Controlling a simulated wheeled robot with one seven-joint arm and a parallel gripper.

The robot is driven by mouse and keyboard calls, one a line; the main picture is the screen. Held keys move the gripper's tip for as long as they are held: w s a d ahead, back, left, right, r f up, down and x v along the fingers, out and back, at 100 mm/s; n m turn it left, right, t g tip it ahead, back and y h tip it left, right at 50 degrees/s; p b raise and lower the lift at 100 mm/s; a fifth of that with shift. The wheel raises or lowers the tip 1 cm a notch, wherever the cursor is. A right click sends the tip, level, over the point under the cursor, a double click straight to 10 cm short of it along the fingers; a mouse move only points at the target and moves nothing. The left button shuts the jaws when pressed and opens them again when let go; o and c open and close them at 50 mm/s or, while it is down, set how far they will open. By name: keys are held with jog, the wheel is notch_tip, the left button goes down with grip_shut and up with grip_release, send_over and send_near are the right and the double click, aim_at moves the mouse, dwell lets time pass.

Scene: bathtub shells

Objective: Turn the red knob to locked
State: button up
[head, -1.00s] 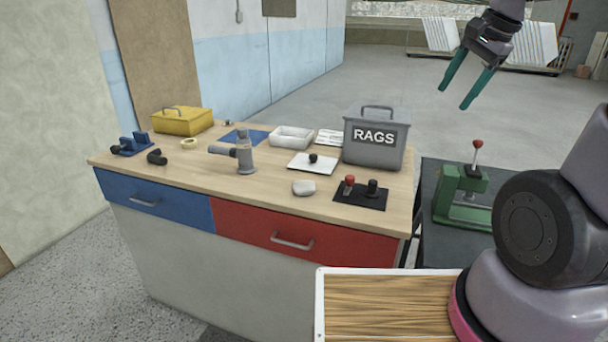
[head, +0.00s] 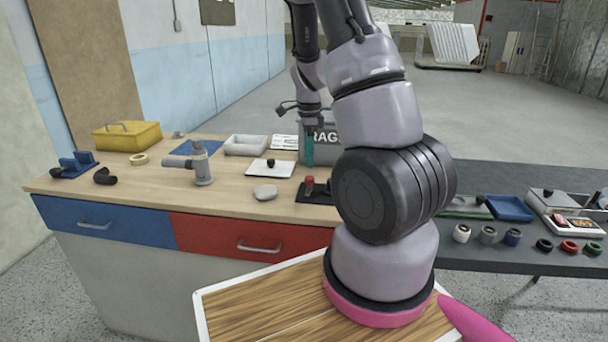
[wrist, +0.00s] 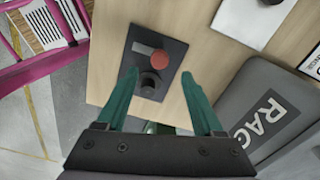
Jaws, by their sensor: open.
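The red knob (head: 309,181) stands on a small black plate (head: 312,198) at the right front of the wooden workbench, partly hidden by my arm. In the wrist view the red knob (wrist: 152,61) is seen from above, beside a black knob (wrist: 154,85) on the same plate (wrist: 148,37). My gripper (head: 310,160) hangs over the plate with its teal fingers pointing down. In the wrist view my gripper (wrist: 158,72) is open, its fingers spread to either side of the knobs with nothing between them. I see no lock marking on the plate.
A grey RAGS box (wrist: 250,105) stands close to the right in the wrist view. A white plate with a black knob (head: 270,164) and a pale stone-like lump (head: 265,192) lie left of the black plate. A dark table (head: 490,255) with several small parts extends right.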

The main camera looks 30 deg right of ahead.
aim_at(309, 177)
notch_tip(309, 177, down, 7)
jog(key=shift+d, duration=0.1)
dwell(0.3)
grip_shut()
